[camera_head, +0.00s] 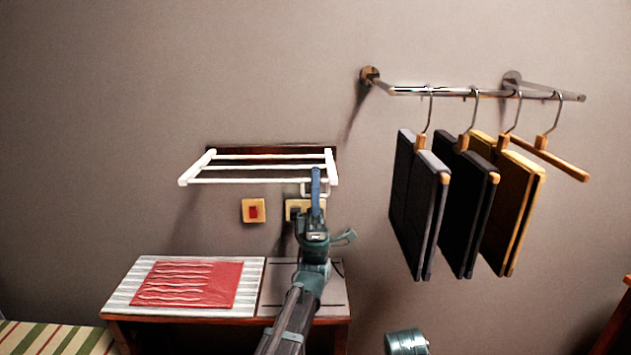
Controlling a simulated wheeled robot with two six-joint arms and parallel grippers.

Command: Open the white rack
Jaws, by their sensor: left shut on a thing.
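The white rack (262,157) is fixed to a dark wooden backing on the wall, left of the middle in the head view. Its white bars stand out from the wall, roughly level. My left gripper (316,185) is at the rack's front right corner, its blue finger upright against the bar there. It is shut on the rack; the exact contact is partly hidden by the finger. A round teal part of mine (406,341) shows at the bottom edge; the right gripper's fingers are not visible.
A small wooden table (205,319) with a red cloth (190,284) stands below the rack. A red switch (253,211) is on the wall. To the right, a metal rail (470,93) holds several hangers with folded dark and yellow cloths (512,210). The wall between rack and rail is clear.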

